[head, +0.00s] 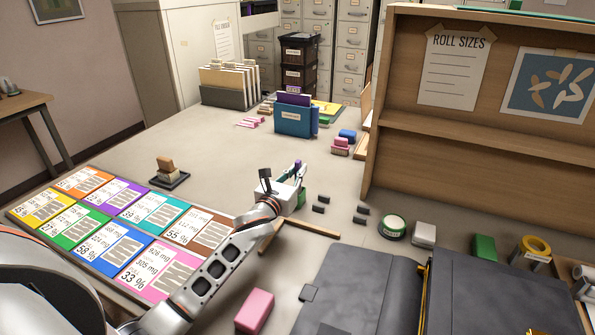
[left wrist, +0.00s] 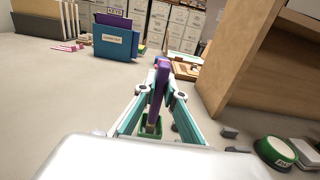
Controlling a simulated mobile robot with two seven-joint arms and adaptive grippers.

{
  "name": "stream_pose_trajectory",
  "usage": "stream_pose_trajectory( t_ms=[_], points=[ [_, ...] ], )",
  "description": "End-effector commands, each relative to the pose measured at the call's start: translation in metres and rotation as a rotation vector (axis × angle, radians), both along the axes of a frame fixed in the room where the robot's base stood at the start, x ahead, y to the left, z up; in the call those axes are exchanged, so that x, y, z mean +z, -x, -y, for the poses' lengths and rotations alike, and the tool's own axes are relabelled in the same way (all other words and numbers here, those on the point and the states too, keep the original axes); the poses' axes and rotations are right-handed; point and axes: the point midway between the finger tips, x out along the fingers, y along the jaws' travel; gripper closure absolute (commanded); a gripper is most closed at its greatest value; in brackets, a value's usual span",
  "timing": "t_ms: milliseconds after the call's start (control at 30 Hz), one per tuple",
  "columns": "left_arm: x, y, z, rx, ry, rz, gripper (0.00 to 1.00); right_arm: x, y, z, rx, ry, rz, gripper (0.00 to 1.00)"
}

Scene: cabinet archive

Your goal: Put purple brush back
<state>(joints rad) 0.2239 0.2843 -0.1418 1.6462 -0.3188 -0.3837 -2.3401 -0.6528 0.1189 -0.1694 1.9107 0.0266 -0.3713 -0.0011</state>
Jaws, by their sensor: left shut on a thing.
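My left gripper (head: 291,177) is shut on the purple brush (left wrist: 160,85) and holds it upright above the middle of the table. The brush's purple top also shows between the fingers in the head view (head: 298,164). In the left wrist view, a small green holder (left wrist: 150,131) stands below the fingers, in line with the brush's lower end. The holder is mostly hidden behind the gripper in the head view (head: 302,199). I cannot tell whether the brush's end is inside it or above it. My right gripper is not in view.
A blue file box (head: 294,120) stands farther back. A board of coloured cards (head: 118,205) lies at left.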

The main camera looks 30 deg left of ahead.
Motion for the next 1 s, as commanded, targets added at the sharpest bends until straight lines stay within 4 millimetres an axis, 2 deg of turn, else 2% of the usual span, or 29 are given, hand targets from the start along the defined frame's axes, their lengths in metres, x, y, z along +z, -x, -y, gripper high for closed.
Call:
stream_pose_trajectory(
  t_ms=[67, 100, 133, 633, 833, 1000],
  points=[
    [-0.003, 0.0, 0.0, 0.0, -0.001, 0.0, 1.0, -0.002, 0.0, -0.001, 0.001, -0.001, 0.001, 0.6],
    [-0.003, 0.0, 0.0, 0.0, -0.001, -0.001, 0.8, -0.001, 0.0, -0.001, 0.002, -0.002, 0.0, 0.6],
    [-0.002, 0.0, 0.0, 0.0, 0.0, -0.001, 0.73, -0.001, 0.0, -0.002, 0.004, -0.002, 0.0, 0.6],
    [-0.003, 0.0, 0.0, 0.001, 0.005, -0.001, 0.73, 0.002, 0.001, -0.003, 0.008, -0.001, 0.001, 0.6],
    [-0.007, 0.034, 0.005, -0.002, -0.002, -0.002, 0.73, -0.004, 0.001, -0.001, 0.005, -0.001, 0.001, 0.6],
    [-0.01, 0.06, 0.011, -0.001, -0.003, -0.001, 0.73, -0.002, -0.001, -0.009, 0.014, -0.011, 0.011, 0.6]
  ],
)
